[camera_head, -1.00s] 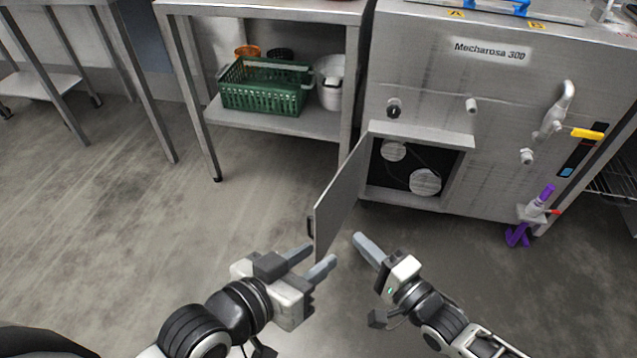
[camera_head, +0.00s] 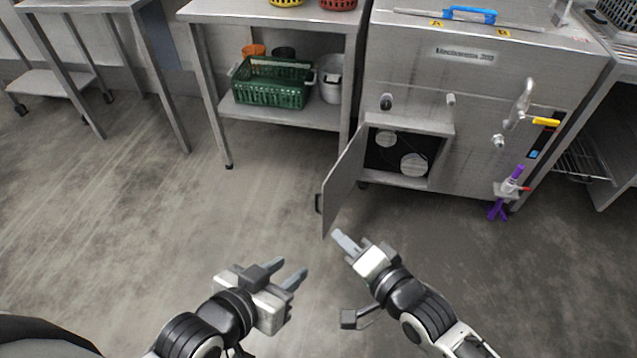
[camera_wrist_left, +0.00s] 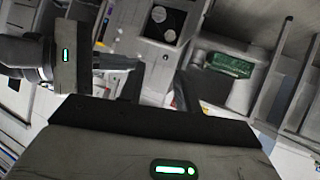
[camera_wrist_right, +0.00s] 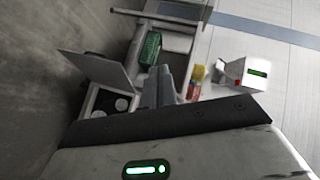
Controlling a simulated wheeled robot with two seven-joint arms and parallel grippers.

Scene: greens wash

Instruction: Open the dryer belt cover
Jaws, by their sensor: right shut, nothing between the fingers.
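The dryer belt cover (camera_head: 342,183) is a grey hinged door on the lower front of the steel machine (camera_head: 470,95). It stands swung wide open to the left, with a dark handle (camera_head: 319,203) near its free edge. The opening (camera_head: 403,155) behind it shows two round white parts in a dark compartment. My left gripper (camera_head: 295,274) is open and empty, below and left of the door. My right gripper (camera_head: 343,242) is shut and empty, just below the door's lower corner and apart from the handle. The open door also shows in the right wrist view (camera_wrist_right: 100,68).
A purple-handled tap (camera_head: 510,190) juts from the machine's lower right. The floor in front is clear.

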